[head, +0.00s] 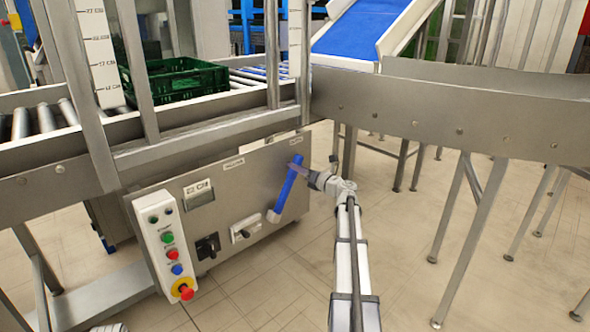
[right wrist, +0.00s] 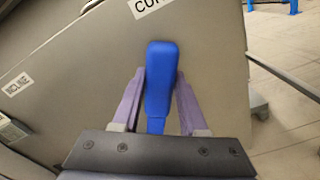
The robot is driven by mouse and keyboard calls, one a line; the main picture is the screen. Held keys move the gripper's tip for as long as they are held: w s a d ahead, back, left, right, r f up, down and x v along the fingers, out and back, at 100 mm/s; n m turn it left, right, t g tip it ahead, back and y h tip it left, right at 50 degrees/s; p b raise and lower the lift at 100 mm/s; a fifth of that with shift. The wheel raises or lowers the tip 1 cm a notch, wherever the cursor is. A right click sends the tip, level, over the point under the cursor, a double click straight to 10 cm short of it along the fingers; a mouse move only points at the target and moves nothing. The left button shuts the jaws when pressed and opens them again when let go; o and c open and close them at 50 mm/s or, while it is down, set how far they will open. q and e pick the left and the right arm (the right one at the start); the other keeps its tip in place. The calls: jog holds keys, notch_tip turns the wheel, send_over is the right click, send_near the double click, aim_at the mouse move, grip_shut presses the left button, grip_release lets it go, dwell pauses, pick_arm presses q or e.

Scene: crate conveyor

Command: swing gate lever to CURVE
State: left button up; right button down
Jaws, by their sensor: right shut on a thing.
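The gate lever (head: 284,196) is a blue bar on the grey front panel, tilted with its upper end to the right. My right gripper (head: 299,169) is at its upper end. In the right wrist view the two purple fingers (right wrist: 160,85) are shut on the blue lever (right wrist: 160,65), one on each side. A label starting with "CU" (right wrist: 150,5), partly cut off, lies just beyond the lever's end. A label that looks like INCLINE (right wrist: 18,84) is farther left. My left gripper is not in view.
A control box (head: 161,240) with coloured buttons and a red knob stands at the panel's left. Black (head: 208,246) and white (head: 244,228) switches are between it and the lever. A green crate (head: 180,80) sits on the rollers above. A metal chute (head: 440,105) extends right.

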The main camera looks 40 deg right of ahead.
jog(key=shift+d, duration=0.15)
jog(key=shift+c, duration=2.2)
grip_release()
jog(key=shift+f, duration=0.1)
jog(key=s, duration=0.8)
jog(key=shift+d, duration=0.3)
